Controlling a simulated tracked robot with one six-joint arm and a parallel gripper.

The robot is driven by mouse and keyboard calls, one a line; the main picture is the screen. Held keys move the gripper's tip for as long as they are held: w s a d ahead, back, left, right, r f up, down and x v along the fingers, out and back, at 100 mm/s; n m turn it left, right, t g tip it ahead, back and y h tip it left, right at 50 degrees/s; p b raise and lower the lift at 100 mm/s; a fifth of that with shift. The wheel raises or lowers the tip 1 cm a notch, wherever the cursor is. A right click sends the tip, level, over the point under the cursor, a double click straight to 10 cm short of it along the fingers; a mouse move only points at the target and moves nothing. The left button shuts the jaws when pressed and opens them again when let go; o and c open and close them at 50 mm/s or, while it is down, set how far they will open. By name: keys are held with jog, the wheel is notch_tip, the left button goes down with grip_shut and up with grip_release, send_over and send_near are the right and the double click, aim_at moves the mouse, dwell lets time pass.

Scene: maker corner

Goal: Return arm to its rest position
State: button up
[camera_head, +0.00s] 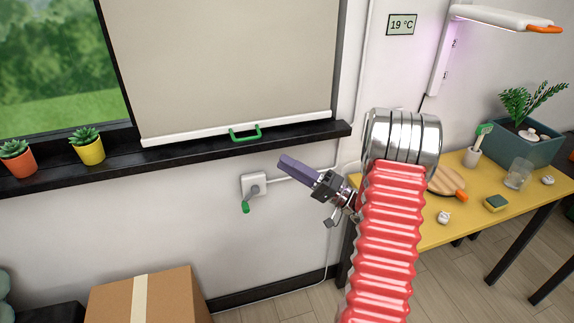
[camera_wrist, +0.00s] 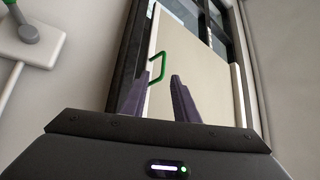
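My gripper (camera_head: 283,162) has long purple fingers and shows in the head view in front of the white wall, below the window sill. In the wrist view its two fingers (camera_wrist: 159,76) stand apart with nothing between them. The gripper is open and empty. My arm, with a red ribbed sleeve and a silver joint, rises at the right of centre and hides part of the wall and table.
A blind with a green handle (camera_head: 245,132) hangs above the dark sill (camera_head: 200,157), up and left of my gripper; the handle (camera_wrist: 158,68) appears beyond the fingers. Two potted plants sit left.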

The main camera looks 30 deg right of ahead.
dwell(0.4)
jog(key=s+a+f+m+g, duration=0.2)
jog(key=a+f+m+g, duration=0.25)
jog(key=f, duration=0.25)
jog(key=s+a+f+n+g+h, duration=0.2)
jog(key=s+a+f+g+h, duration=0.15)
jog(key=s+a+g, duration=0.85)
jog(key=s+a+r+n+g+h, duration=0.2)
jog(key=s+r+n+h, duration=0.1)
jog(key=s+h, duration=0.3)
jog(key=s+a+r+n+t+h, duration=0.1)
jog(key=a+r+n+t, duration=0.1)
jog(key=r, duration=0.4)
jog(key=s+a+r+n+t+h, duration=0.2)
jog(key=a+r+n+t, duration=0.1)
jog(key=r, duration=0.3)
jog(key=shift+s+a+r+n+t, duration=0.15)
jog(key=shift+s+a+n+t, duration=0.2)
jog(key=shift+a, duration=0.3)
